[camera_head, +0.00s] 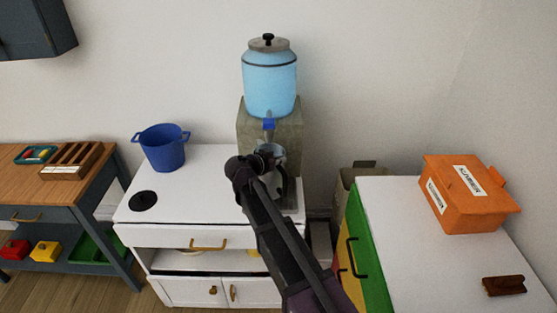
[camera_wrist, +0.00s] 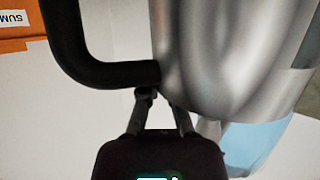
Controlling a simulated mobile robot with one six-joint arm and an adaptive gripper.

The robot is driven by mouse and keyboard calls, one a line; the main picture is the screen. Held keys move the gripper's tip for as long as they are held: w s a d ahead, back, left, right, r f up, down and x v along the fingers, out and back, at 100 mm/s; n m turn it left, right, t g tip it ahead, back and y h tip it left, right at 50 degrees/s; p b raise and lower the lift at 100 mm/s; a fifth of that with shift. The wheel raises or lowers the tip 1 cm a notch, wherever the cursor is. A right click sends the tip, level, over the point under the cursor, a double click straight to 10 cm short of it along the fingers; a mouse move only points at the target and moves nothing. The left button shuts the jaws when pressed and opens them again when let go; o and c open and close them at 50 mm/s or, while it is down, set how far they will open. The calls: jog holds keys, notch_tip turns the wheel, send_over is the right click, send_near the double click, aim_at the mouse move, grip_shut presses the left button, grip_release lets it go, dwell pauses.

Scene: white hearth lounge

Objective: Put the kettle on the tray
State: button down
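The kettle is silver with a black handle. In the head view its body (camera_head: 275,155) shows just below the tap of the blue water dispenser, partly hidden by my arm. In the wrist view its shiny body (camera_wrist: 225,50) fills the upper right, and its handle (camera_wrist: 110,74) bends in from the left. My gripper (camera_wrist: 160,96) is at the lower part of the handle, its fingers drawn in close on it beside the body. In the head view my gripper (camera_head: 255,163) is at the kettle's left. I cannot make out a tray with certainty.
The blue dispenser (camera_head: 270,85) stands on a stone-like block (camera_head: 288,135). A blue pot (camera_head: 163,148) stands on the white stove unit (camera_head: 200,205). At right, a white-topped cabinet (camera_head: 410,230) carries an orange box (camera_head: 465,195) and a brown block (camera_head: 504,286). A wooden workbench (camera_head: 60,180) stands left.

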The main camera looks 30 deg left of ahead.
jog(key=shift+f+b, duration=0.6)
jog(key=shift+b, duration=0.05)
jog(key=c, duration=0.8)
grip_release()
jog(key=shift+r, duration=0.2)
jog(key=shift+s+r+p, duration=0.2)
jog(key=shift+r+p, duration=0.45)
jog(key=shift+p, duration=0.2)
jog(key=p+v, duration=0.4)
jog(key=v, duration=0.7)
jog(key=shift+s, duration=0.35)
jog(key=shift+w+f, duration=0.1)
